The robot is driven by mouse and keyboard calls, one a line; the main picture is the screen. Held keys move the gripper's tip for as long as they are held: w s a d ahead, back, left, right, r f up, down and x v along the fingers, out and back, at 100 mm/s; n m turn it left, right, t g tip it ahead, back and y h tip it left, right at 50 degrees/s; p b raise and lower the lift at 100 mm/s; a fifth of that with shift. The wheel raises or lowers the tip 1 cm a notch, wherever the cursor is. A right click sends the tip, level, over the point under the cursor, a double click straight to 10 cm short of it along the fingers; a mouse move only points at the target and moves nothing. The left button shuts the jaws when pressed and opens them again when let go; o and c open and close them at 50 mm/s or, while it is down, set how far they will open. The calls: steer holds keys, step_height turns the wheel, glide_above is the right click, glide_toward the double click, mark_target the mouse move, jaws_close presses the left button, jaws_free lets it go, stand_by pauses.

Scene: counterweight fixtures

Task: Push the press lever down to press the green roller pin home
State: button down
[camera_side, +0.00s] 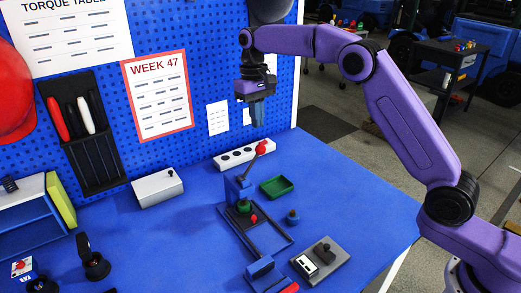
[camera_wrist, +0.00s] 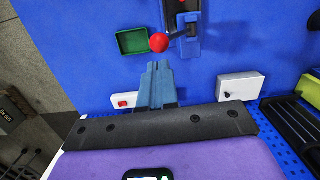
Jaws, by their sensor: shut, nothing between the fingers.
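The press (camera_side: 236,190) is a blue upright on a dark base frame on the blue bench. Its lever ends in a red ball knob (camera_side: 262,147), standing raised above the press. The knob also shows in the wrist view (camera_wrist: 159,43), just beyond my fingertips. A green piece (camera_side: 243,206), which looks like the roller pin, sits low at the press front; how deep it is seated I cannot tell. My gripper (camera_side: 257,123) points down, shut and empty, above the knob and apart from it. Its blue-grey fingers (camera_wrist: 157,68) show together in the wrist view.
A green tray (camera_side: 277,191) lies right of the press, with a small blue knobbed piece (camera_side: 293,217) in front of it. A white socket strip (camera_side: 231,161) is behind. A grey plate fixture (camera_side: 330,264) is front right. A white box (camera_side: 157,190) stands left. The pegboard rises behind.

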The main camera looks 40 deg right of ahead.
mark_target(258, 146)
steer(key=f, duration=0.5)
steer(key=shift+s+f, duration=0.3)
steer(key=shift+f, duration=0.2)
steer(key=shift+a, duration=0.15)
step_height(258, 146, down, 2)
steer(key=shift+s+a, duration=0.1)
steer(key=shift+d+f, duration=0.2)
steer(key=shift+f, duration=1)
